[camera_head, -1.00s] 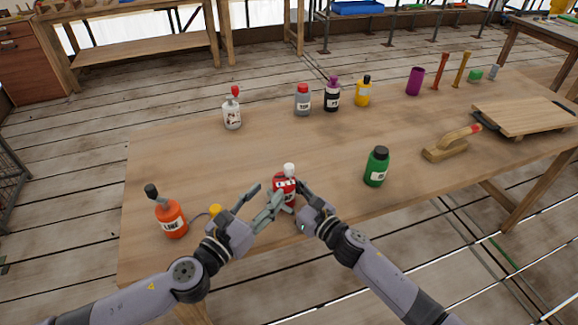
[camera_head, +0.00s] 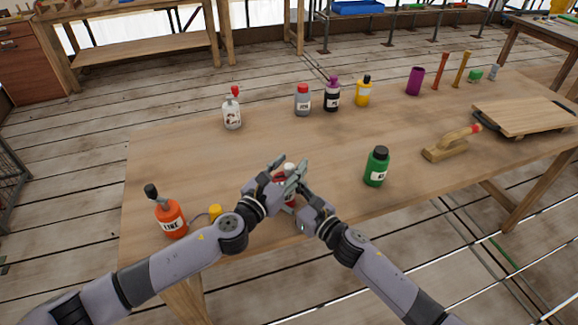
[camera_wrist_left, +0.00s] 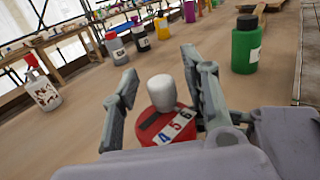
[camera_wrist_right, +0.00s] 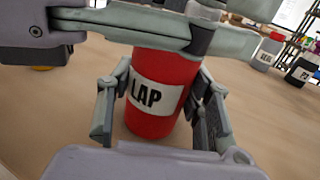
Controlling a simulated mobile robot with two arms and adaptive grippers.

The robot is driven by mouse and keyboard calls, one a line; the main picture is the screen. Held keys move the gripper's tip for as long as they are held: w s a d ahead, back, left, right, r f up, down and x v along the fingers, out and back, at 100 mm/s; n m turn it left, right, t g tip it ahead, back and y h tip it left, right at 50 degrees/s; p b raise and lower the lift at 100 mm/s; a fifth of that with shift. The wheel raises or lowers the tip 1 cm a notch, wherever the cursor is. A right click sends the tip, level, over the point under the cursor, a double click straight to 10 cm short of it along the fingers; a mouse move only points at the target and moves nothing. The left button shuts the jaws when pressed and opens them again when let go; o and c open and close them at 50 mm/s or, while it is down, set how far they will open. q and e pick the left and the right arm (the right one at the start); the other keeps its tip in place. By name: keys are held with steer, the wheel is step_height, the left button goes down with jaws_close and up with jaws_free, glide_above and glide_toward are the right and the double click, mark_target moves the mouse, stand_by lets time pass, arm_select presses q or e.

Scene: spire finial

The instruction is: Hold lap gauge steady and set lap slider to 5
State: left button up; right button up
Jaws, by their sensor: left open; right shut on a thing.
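The lap gauge is a red cylinder (camera_wrist_right: 150,115) with a white LAP label, upright on the table in the right wrist view. My right gripper (camera_wrist_right: 160,122) is shut around the red body, a finger on each side. My left gripper (camera_wrist_left: 165,85) is open above the top, its fingers either side of the white knob with gaps. In the head view the left gripper (camera_head: 282,170) hides most of the gauge.
An orange LINE bottle (camera_head: 171,220) and a yellow-capped item (camera_head: 215,212) stand at front left. A green bottle (camera_head: 376,167) stands to the right. White (camera_head: 232,112), grey (camera_head: 303,103) and black (camera_head: 332,97) bottles stand behind. The table (camera_head: 190,160) between is clear.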

arm_select(q)
steer(key=shift+c, duration=0.3)
jaws_close()
stand_by(0.3)
stand_by(0.3)
